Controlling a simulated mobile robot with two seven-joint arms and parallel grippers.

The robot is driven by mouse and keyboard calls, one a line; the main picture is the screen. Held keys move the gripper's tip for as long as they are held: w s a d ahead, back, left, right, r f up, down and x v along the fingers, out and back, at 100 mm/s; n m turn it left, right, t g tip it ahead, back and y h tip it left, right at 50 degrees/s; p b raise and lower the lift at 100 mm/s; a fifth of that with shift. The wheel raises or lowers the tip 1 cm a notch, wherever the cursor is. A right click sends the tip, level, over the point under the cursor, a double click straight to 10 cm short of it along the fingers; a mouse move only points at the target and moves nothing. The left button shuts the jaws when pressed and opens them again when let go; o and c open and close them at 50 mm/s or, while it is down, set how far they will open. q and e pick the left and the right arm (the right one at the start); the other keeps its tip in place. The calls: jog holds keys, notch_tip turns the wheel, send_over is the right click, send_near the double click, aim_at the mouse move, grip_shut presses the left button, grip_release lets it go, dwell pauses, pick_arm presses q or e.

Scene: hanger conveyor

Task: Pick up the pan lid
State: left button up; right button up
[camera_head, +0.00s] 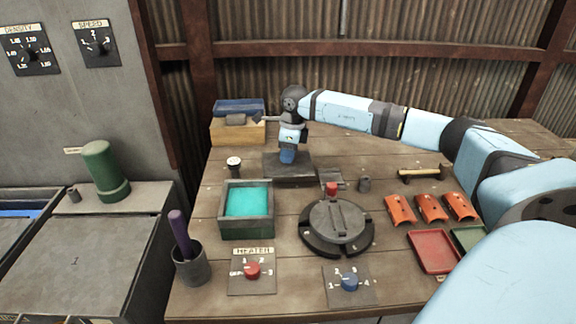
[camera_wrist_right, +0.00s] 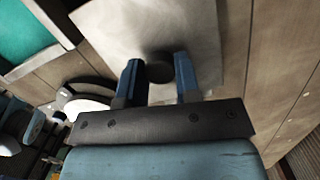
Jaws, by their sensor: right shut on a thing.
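The pan lid appears to be the flat grey square plate with a dark round knob; it shows in the head view (camera_head: 272,162) and close up in the wrist view (camera_wrist_right: 120,30). My right gripper (camera_head: 288,158) points down over the plate. In the wrist view its two blue fingers (camera_wrist_right: 159,75) are shut on the knob. I cannot tell whether the plate rests on the bench or is slightly raised. The square pan (camera_head: 224,224), filled with teal, stands just in front and to the left. My left gripper is not in view.
A round dark device (camera_head: 337,222) with a red knob sits right of the pan. Orange curved pieces (camera_head: 431,207) and a red tray (camera_head: 434,251) lie at right. A cup (camera_head: 191,268) holds a purple-handled tool. A wooden box (camera_head: 236,130) stands at the back left of the wooden bench (camera_head: 400,170).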

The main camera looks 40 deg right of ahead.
notch_tip(320, 180, up, 13)
jog(key=s+a+f+n+g+p, duration=0.15)
jog(key=a+n+p, duration=0.25)
jog(key=a+n, duration=0.45)
jog(key=s+a+f+n+p, duration=0.2)
jog(key=a+n+p, duration=0.2)
jog(key=a+n, duration=0.45)
jog(key=shift+n, duration=0.5)
jog(key=f, duration=0.2)
jog(key=f+b, duration=0.1)
jog(key=f, duration=0.1)
jog(key=a+f+b, duration=0.1)
jog(key=f, duration=0.1)
jog(key=shift+s+f, duration=0.2)
jog(key=shift+s, duration=0.15)
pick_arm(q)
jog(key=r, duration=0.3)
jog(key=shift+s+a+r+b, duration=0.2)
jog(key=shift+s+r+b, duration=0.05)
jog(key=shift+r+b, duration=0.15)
pick_arm(e)
jog(key=shift+f, duration=0.15)
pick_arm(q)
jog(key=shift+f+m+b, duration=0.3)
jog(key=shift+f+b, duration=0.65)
pick_arm(e)
jog(key=shift+f, duration=0.8)
